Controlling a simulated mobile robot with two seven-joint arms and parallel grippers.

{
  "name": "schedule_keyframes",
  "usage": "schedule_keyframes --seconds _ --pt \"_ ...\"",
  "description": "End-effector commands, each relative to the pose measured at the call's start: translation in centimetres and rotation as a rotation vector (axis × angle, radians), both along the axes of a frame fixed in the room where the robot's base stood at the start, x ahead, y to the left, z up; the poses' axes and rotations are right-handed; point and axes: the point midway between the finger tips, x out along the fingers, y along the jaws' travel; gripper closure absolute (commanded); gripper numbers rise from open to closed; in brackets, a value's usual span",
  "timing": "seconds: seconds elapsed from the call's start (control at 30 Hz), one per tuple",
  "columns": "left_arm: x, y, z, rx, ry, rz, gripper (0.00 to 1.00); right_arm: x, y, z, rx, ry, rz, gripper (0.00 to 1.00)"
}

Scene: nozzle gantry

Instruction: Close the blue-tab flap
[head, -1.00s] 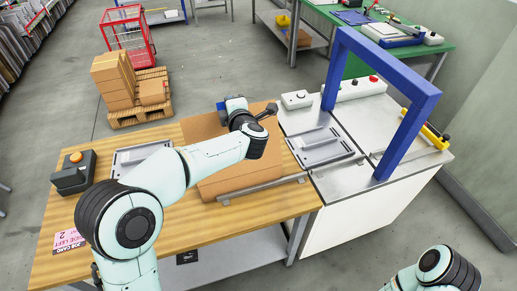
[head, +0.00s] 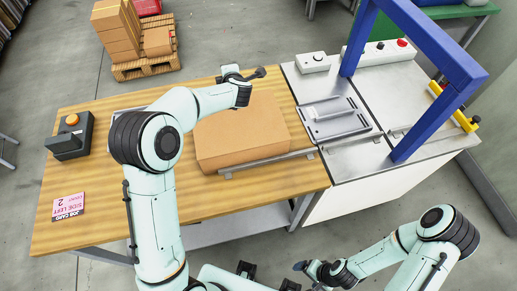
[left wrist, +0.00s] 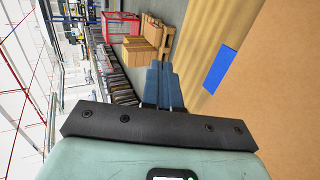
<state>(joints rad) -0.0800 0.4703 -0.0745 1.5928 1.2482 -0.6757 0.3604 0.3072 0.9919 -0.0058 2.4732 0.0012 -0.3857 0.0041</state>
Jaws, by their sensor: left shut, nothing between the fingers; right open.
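A brown carton (head: 240,130) sits on the wooden table. In the head view its upper face looks flat and plain, and no blue tab shows. In the left wrist view, the blue tab (left wrist: 221,68) lies at the edge of a wide brown cardboard surface (left wrist: 275,100). I cannot tell how far that flap stands open. My left gripper (head: 232,72) is at the carton's far edge. Its blue-grey fingers (left wrist: 163,85) are together and empty, left of the tab and apart from it. My right gripper (head: 318,284) is low at the bottom edge, away from the carton, partly hidden.
A metal bar (head: 267,163) runs along the carton's near side. A blue gantry (head: 425,45) stands on the steel bench at right, with a grey tray (head: 333,122). A dark device (head: 70,140) and a pink card (head: 68,206) lie at the table's left.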

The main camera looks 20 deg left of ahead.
Motion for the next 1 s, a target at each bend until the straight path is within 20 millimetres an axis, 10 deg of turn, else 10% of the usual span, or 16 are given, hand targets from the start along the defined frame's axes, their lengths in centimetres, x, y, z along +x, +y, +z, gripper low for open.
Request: schedule_keyframes --seconds 0.4,1.0 --pt "1.2 0.8 -6.1 0.001 0.001 0.0 1.0 -1.2 0.0 -2.0 0.0 0.014 -0.001 0.12" --pt "1.3 0.9 -7.1 0.001 -0.003 0.0 1.0 -1.4 0.0 -2.4 0.0 0.016 0.0 0.12"
